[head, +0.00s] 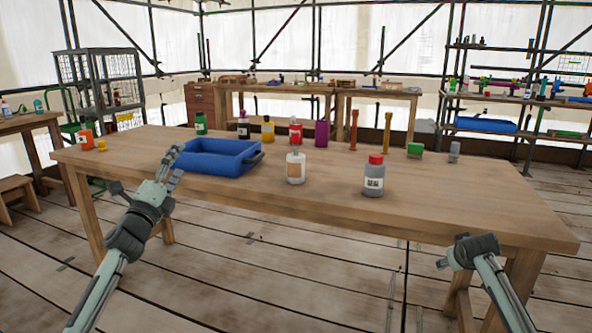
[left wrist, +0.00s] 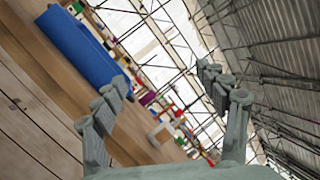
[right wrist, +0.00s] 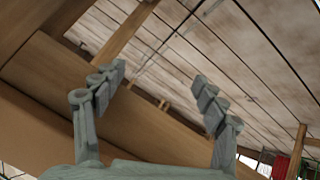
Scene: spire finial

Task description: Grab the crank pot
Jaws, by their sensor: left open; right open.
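I cannot tell which thing on the workbench (head: 330,190) is the crank pot; no pot with a clear crank shows. A blue tray (head: 215,163) with a dark handle at its right end sits on the left half of the bench, and it also shows in the left wrist view (left wrist: 80,48). My left gripper (head: 172,160) is open and empty at the tray's left end; I cannot tell if it touches. My right gripper (right wrist: 160,80) is open and empty near the bench's right front edge, with bench wood and floor boards in its view.
A white bottle (head: 296,168) and a grey red-capped bottle (head: 373,178) stand right of the tray. The bench's right front is clear.

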